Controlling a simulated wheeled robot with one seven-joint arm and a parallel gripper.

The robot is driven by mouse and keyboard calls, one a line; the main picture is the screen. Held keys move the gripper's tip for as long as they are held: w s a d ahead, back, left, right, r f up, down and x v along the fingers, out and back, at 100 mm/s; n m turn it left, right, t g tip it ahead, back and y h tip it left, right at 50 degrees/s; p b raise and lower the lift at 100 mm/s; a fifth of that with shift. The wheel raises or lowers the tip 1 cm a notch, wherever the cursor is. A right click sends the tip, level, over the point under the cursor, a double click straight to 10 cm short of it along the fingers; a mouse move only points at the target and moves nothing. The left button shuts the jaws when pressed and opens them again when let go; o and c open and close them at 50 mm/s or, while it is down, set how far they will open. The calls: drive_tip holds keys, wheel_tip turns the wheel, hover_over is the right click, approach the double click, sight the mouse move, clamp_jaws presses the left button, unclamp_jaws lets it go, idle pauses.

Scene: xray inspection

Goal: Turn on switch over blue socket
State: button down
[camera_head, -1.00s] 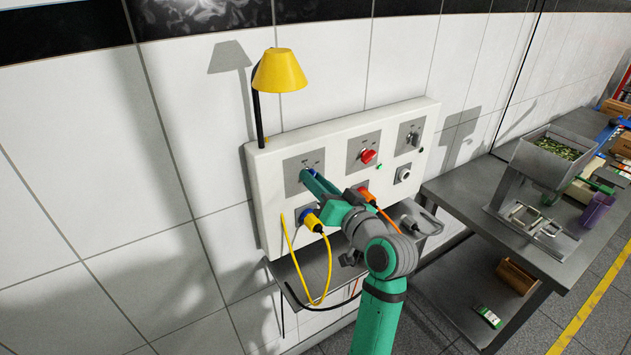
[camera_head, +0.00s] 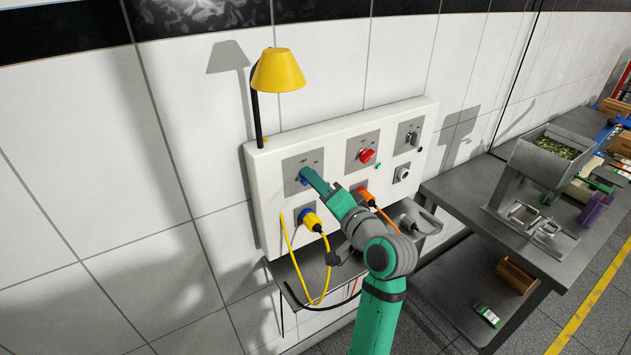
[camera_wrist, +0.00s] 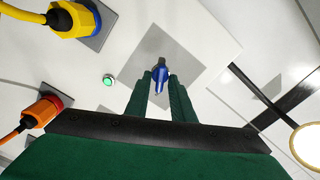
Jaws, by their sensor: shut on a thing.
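The blue switch (camera_head: 303,181) is on a grey plate (camera_head: 291,176) at the upper left of the white panel (camera_head: 266,205). In the wrist view the blue switch knob (camera_wrist: 159,82) lies between the two green fingers of my gripper (camera_wrist: 160,88), which is shut on it. In the head view my gripper (camera_head: 309,176) reaches the panel and partly covers the switch. Below the switch is the blue socket (camera_head: 304,212) with a yellow plug (camera_head: 313,223) in it; both also show at the wrist view's upper left.
A red switch (camera_head: 367,156) and a grey switch (camera_head: 412,139) are to the right. An orange plug (camera_head: 364,194) and its cable are close to my arm. A yellow lamp (camera_head: 278,71) stands above the panel. A green light (camera_wrist: 108,80) shows. A metal table (camera_head: 465,205) is at right.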

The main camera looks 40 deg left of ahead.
drive_tip(key=shift+s+f, duration=0.1)
drive_tip(key=c, duration=1.8)
unclamp_jaws()
drive_tip(key=shift+c, duration=0.2)
drive_tip(key=shift+d, duration=0.1)
drive_tip(key=v, duration=1)
drive_tip(key=shift+s+d, duration=0.2)
drive_tip(key=shift+d, duration=0.1)
drive_tip(key=shift+f, duration=0.1)
